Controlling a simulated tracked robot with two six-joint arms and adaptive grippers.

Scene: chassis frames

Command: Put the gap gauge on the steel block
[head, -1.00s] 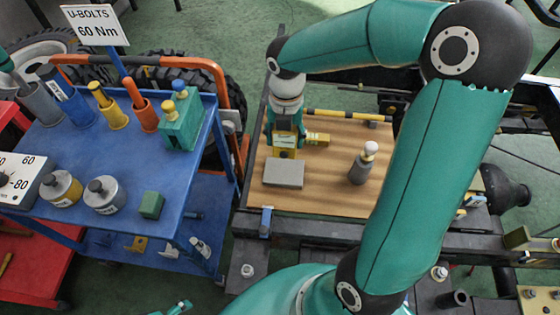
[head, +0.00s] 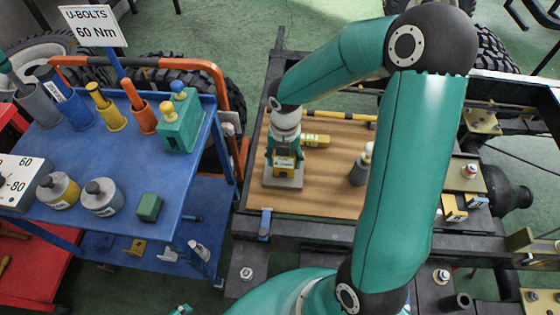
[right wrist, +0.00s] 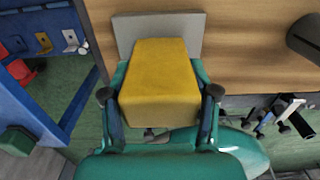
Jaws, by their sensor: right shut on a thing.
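The gap gauge, a yellow block (head: 284,164), is held in my right gripper (head: 284,158). The gripper is shut on it, with one finger on each side. In the right wrist view the gauge (right wrist: 160,82) fills the middle, between the fingers. The steel block (head: 283,183) is a flat grey slab on the wooden board. It lies directly under the gauge in the head view, and its grey edge (right wrist: 190,24) shows beyond the gauge in the right wrist view. I cannot tell whether gauge and block touch. My left gripper is not seen.
A grey cylinder with a pale knob (head: 360,168) stands right of the block on the wooden board (head: 320,195). A yellow labelled piece (head: 316,141) lies behind the gripper. A blue cart (head: 120,160) with cups, weights and a green cube (head: 149,207) stands left.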

